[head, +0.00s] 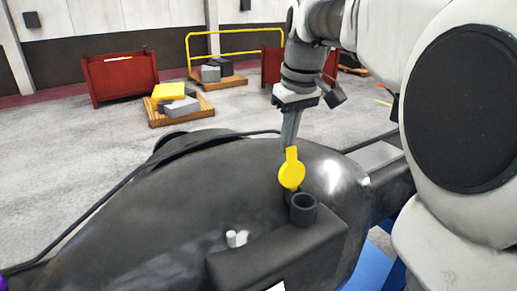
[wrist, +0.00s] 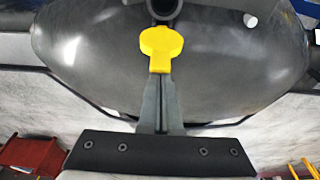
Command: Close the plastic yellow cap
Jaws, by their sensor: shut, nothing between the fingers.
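The yellow plastic cap (head: 291,172) is a round disc with a short tab, standing open beside a dark round filler neck (head: 303,208) on the black casting. In the wrist view the cap (wrist: 161,43) lies just below the open neck (wrist: 164,8) in the picture, and the neck's mouth is uncovered. My gripper (head: 290,147) comes down from above with its fingers together. In the wrist view the fingertips (wrist: 160,76) are at the cap's tab end; I cannot tell whether they touch it. The cap's hinge is hidden.
The large rounded black casting (head: 150,205) fills the foreground. A small white peg (head: 236,238) stands left of the neck. A black cable (head: 120,185) runs along the casting. Red bins (head: 120,76) and a pallet with blocks (head: 180,108) stand on the floor behind.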

